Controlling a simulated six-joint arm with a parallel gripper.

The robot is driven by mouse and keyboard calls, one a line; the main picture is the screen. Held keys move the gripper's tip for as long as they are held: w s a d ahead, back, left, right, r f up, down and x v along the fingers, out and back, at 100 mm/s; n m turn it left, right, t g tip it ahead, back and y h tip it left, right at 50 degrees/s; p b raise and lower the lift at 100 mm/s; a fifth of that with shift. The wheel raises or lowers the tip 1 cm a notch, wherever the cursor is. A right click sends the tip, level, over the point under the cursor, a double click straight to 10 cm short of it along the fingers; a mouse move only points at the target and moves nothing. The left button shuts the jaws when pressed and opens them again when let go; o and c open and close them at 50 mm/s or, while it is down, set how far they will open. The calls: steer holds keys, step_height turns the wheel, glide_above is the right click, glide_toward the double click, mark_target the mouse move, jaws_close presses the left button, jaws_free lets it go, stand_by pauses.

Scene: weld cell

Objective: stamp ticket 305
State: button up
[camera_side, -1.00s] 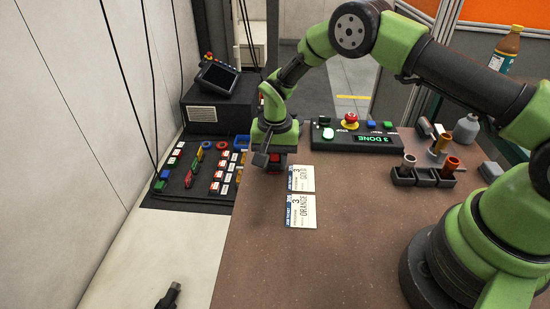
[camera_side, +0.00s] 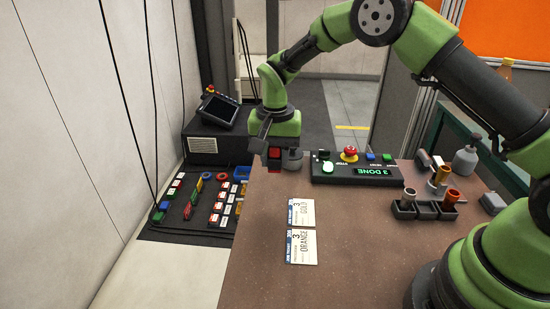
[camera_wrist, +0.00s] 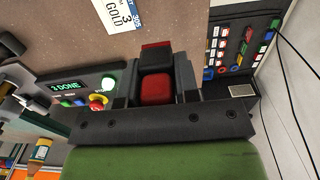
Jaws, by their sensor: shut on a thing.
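My gripper (camera_side: 272,150) is shut on a red and black block (camera_side: 274,160), which looks like a stamp, and holds it above the far left of the brown table. In the wrist view the red block (camera_wrist: 156,88) sits between the jaws. Two white tickets with blue strips lie flat on the table, nearer the camera. The GOLD ticket (camera_side: 305,212) is closer to the gripper; its strip seems to end in 305 in the wrist view (camera_wrist: 119,14). The ORANGE ticket (camera_side: 304,247) lies just in front of it; its number is too small to read. The block's underside is hidden.
A control box (camera_side: 352,170) with a red button and a "3 DONE" display stands right of the gripper. A holder (camera_side: 428,209) with metal cups is at the right. A rack (camera_side: 195,205) of coloured parts lies left, beyond the table edge. The table's front is clear.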

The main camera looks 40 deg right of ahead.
mark_target(301, 212)
steer(key=shift+o, duration=1.1)
steer(key=shift+c, duration=0.8)
steer(key=s+f+n, duration=0.1)
steer(key=s+n, duration=0.1)
steer(key=n, duration=0.1)
steer(key=s+d+f+n, duration=0.1)
steer(key=s+n, duration=0.1)
steer(key=n, duration=0.1)
steer(key=s+d+n, duration=0.1)
steer(key=s+n, duration=0.1)
steer(key=shift+d+f+n, duration=0.1)
steer(key=shift+f+n, duration=0.3)
steer(key=shift+s+f, duration=0.15)
steer(key=shift+f, duration=2.85)
steer(key=shift+f, duration=0.55)
steer(key=shift+r, duration=3.55)
